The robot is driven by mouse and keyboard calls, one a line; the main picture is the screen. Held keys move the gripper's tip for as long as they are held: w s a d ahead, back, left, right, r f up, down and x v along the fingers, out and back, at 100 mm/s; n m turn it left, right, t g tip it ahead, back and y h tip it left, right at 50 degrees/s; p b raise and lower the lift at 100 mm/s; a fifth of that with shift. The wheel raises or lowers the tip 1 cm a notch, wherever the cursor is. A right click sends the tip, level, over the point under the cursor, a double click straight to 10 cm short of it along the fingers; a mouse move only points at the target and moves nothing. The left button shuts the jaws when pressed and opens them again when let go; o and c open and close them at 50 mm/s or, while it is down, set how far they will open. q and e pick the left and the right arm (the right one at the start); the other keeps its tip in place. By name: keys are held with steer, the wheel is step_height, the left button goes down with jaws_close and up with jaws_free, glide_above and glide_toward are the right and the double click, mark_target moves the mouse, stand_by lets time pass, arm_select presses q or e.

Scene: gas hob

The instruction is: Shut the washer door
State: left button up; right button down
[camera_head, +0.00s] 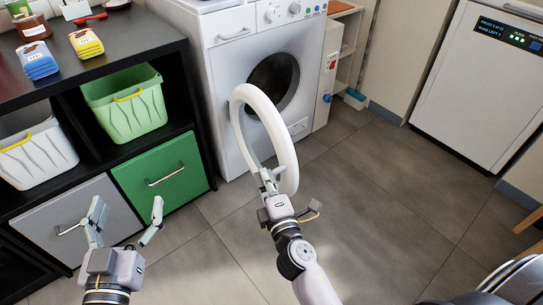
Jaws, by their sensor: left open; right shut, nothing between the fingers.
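The washer (226,88) is a white front-loader at the back centre, with a dark round drum opening (285,70). Its door, a thick white ring (287,150), stands swung open toward me, out from the washer front. My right gripper (268,178) is shut and empty at the lower part of the door ring, its fingers overlapping the ring's opening in the picture. I cannot tell whether they touch it. My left gripper (127,212) is open and empty at the lower left, in front of the shelf unit and away from the washer.
A black shelf unit (110,52) on the left holds a green basket (128,105), a white basket (38,158) and a green drawer (165,172). A white appliance (465,90) stands at the right. The tiled floor (390,200) is clear in the middle.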

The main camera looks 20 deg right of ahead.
arm_select(q)
steer(key=f+g, duration=0.2)
steer(key=f, duration=0.1)
steer(key=s+a+f+g+y+p, duration=0.1)
steer(key=f, duration=0.1)
arm_select(e)
steer(key=w+d, duration=0.4)
steer(key=w, duration=0.2)
steer(key=shift+d, duration=0.15)
